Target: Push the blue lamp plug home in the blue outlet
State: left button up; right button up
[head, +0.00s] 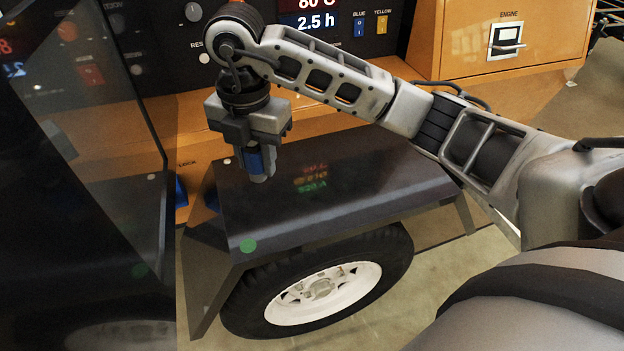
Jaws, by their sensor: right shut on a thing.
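My right gripper (257,163) points down above the dark fender, its arm coming in from the right. It is shut on the blue lamp plug (255,161), of which only a small blue part shows between the fingers. A blue piece (181,190) shows low on the orange panel, just left of the fender; I cannot tell whether it is the blue outlet. The plug is apart from this piece, to its upper right. My left gripper is not in view.
The dark fender (330,185) over a white-rimmed wheel (322,289) lies below the gripper. A dark glossy panel (90,180) stands at the left. Behind is the control panel with blue (358,25) and yellow (381,25) switches. An orange engine box (465,50) is at the right.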

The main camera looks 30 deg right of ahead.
jog(key=w+d+f, duration=0.1)
jog(key=d+f, duration=0.2)
jog(key=d, duration=0.1)
jog(key=w+d+f, duration=0.1)
jog(key=d+f, duration=0.1)
jog(key=d, duration=0.2)
jog(key=w+d+f, duration=0.1)
jog(key=d+f, duration=0.2)
jog(key=d, duration=0.1)
jog(key=shift+w+d+f, duration=0.2)
jog(key=shift+w+f, duration=0.1)
jog(key=shift+f, duration=0.05)
jog(key=shift+w+d+f, duration=0.1)
jog(key=shift+d+f, duration=0.2)
jog(key=shift+f, duration=0.1)
jog(key=f, duration=0.3)
jog(key=shift+d, duration=0.25)
jog(key=shift+w+f, duration=0.1)
jog(key=shift+f, duration=0.25)
jog(key=o, duration=1)
notch_tip(320, 180, up, 16)
